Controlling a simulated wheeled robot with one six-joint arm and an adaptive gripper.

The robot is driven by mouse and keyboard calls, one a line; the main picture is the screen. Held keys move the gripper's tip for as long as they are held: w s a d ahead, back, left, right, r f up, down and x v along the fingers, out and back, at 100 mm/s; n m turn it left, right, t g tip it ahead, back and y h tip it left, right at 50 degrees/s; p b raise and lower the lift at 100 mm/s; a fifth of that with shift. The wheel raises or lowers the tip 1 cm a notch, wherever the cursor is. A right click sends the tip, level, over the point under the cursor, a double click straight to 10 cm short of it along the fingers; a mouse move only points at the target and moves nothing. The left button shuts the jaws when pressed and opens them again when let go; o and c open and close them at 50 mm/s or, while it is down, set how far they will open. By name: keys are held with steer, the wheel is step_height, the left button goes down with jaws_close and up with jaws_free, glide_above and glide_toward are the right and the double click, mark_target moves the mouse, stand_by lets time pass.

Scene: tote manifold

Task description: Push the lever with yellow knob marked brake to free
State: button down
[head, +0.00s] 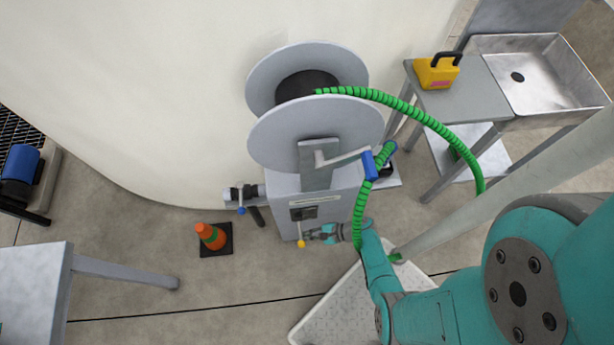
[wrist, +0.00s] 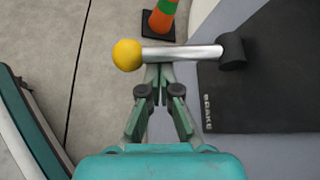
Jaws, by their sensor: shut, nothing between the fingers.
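The brake lever is a short metal rod with a yellow knob (wrist: 127,55) at its left end and a dark pivot (wrist: 232,51) at its right, in the wrist view. The dark plate (wrist: 265,85) under it reads BRAKE; no "free" mark is legible. In the head view the yellow knob (head: 301,244) hangs low at the front of the grey reel stand (head: 285,205). My gripper (wrist: 157,72) is shut and empty. Its fingertips are right at the rod, between knob and pivot; I cannot tell whether they touch. The gripper also shows in the head view (head: 308,236), just right of the knob.
A reel (head: 315,135) with a blue-handled crank (head: 370,165) tops the stand. A green hose (head: 430,122) runs from it and passes near my arm. An orange cone (head: 210,236) stands left. A table (head: 35,290) is at lower left, a sink (head: 535,75) at upper right.

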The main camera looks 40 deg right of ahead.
mark_target(304, 242)
steer(key=shift+s+r+m+g, duration=0.15)
steer(key=shift+r+m+g, duration=0.2)
steer(key=shift+m+g, duration=0.05)
step_height(304, 242, up, 5)
steer(key=m+g+y, duration=0.2)
steer(key=shift+r+m, duration=0.1)
steer(key=shift+m, duration=0.3)
stand_by(0.5)
steer(key=shift+w+d+r, duration=0.1)
steer(key=shift+w+r, duration=0.15)
stand_by(0.4)
steer(key=s+f, duration=0.2)
steer(key=f, duration=0.1)
steer(key=shift+s+f, duration=0.25)
steer(key=shift+s, duration=0.1)
steer(key=w+d+v, duration=0.1)
steer(key=v, duration=0.8)
steer(key=shift+f+g, duration=0.2)
steer(key=shift+g, duration=0.1)
